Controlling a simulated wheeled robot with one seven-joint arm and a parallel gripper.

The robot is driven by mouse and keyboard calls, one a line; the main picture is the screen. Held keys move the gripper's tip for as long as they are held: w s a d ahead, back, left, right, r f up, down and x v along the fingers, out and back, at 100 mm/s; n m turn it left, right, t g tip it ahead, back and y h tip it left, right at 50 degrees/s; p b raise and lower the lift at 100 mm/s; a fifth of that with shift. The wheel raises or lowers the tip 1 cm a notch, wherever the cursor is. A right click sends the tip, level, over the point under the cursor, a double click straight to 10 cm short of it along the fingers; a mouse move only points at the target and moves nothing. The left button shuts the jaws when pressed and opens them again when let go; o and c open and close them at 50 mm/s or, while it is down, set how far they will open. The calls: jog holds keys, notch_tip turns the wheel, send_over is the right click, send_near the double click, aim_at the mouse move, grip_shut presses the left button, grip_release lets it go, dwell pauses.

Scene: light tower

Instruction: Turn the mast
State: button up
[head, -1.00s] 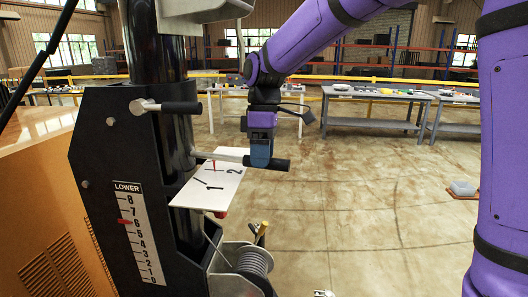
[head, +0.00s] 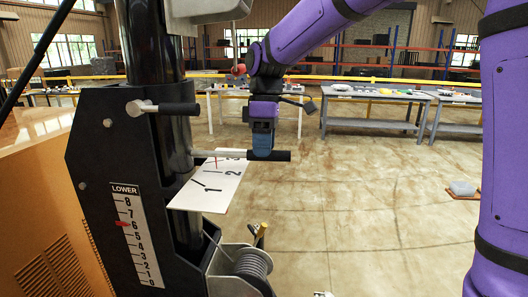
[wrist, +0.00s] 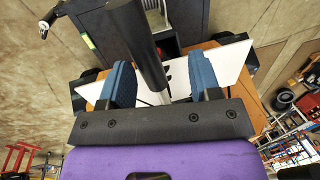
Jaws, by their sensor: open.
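The mast (head: 152,40) is a thick black upright tube in a black side frame. A bar with a black grip (head: 281,156) sticks out to the right from its lower part. A white plate (head: 210,190) with numbers 1 and 2 and a red pointer (head: 216,160) sits beside the bar. My gripper (head: 262,153) points down at the grip. In the wrist view, my gripper (wrist: 161,80) is open, with blue fingers on either side of the black grip (wrist: 138,45). The white plate (wrist: 232,62) lies beyond. Contact with the grip is unclear.
A winch drum (head: 252,265) stands low beside the mast. Workbenches (head: 375,97) line the back. The floor to the right is mostly clear.

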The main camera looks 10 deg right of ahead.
notch_tip(320, 180, up, 9)
jog(key=w, duration=0.1)
jog(key=shift+w+d, duration=0.2)
jog(key=shift+d, duration=0.15)
jog(key=shift+s, duration=0.1)
jog(key=s+d+f+m+t, duration=0.25)
jog(key=s+d+m, duration=0.4)
jog(key=s, duration=0.45)
jog(key=s+d+f+m+t, duration=0.1)
jog(key=s+d+m+t, duration=0.5)
jog(key=s, duration=0.5)
jog(key=w+a+r+n+g, duration=0.1)
jog(key=w+a+n+g, duration=0.3)
jog(key=w, duration=0.4)
jog(key=w+a+r+n+g, duration=0.1)
jog(key=w+a+n+g, duration=0.15)
jog(key=w+n, duration=0.4)
jog(key=w+a+r+n+g, duration=0.1)
jog(key=w+a+n+g, duration=0.15)
jog(key=w+a, duration=0.45)
jog(key=f, duration=0.3)
jog(key=d+f, duration=0.1)
jog(key=f, duration=0.6)
jog(key=shift+d+f, duration=0.2)
jog(key=shift+d, duration=0.15)
